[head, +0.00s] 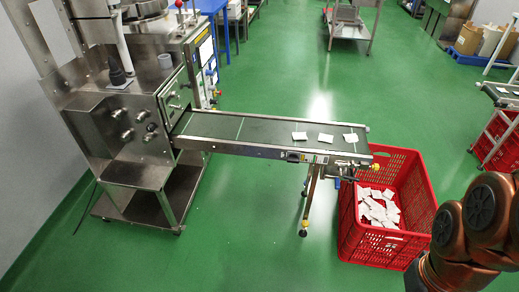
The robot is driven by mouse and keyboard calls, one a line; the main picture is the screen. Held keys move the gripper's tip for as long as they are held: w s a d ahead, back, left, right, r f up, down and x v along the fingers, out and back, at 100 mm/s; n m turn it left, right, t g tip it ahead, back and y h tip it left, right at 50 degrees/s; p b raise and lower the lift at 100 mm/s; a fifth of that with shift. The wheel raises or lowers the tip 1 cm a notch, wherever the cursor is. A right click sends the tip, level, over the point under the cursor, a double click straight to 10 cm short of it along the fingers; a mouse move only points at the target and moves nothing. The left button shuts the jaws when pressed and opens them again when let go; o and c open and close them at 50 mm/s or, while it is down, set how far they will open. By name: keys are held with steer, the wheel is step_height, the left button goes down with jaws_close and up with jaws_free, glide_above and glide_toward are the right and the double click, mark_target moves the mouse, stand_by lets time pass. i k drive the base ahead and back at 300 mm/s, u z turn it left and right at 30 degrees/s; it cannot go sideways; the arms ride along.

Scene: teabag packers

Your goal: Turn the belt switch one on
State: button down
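The conveyor belt (262,133) runs out to the right from a steel packing machine (125,115), with three white teabag packets (325,138) on its right part. A small dark fitting (293,156) sits on the near side rail of the belt, with a pale label beside it. I cannot tell whether it is the belt switch, or its setting. The machine's front has several round knobs (150,128), too small to read. My gripper is out of view; only orange-brown links of my arm show at the lower right.
A red crate (348,235) holding many white packets stands under the belt's right end. A second red crate (507,155) and belt stand at the right edge. Green floor (250,240) is clear in front of the belt. Steel and blue tables stand at the back.

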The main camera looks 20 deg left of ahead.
mark_target(293, 158)
steer(key=z, duration=0.2)
steer(key=i, duration=0.65)
steer(key=u, duration=1.8)
